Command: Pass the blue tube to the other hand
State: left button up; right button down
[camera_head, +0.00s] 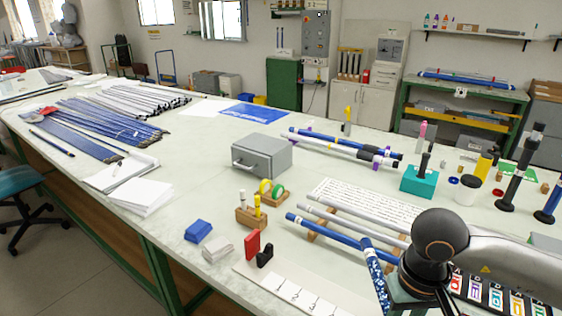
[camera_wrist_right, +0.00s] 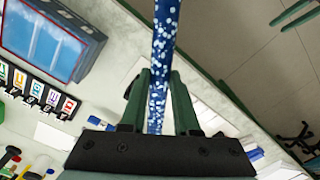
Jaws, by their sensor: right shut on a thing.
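A blue tube with white speckles (camera_head: 376,278) stands tilted beside my right arm at the lower right in the head view. In the right wrist view the speckled tube (camera_wrist_right: 165,35) runs up between the two fingers of my right gripper (camera_wrist_right: 160,82), which is shut on it. The tube's lower end is out of the head view. A plain blue tube (camera_head: 325,230) lies on a low wooden rack with two grey rods (camera_head: 352,222), close behind the held tube. My left gripper is in neither view.
A grey metal box (camera_head: 262,157) stands mid-table. A wooden block with markers (camera_head: 252,217), a red block (camera_head: 253,243) and a blue block (camera_head: 198,231) stand front-left of the rack. A teal holder (camera_head: 425,182) and dark upright posts (camera_head: 518,170) stand at the right.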

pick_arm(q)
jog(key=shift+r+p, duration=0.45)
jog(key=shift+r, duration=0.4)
pick_arm(e)
jog(key=shift+r, duration=0.85)
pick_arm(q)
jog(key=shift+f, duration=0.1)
pick_arm(e)
jog(key=shift+a, duration=0.1)
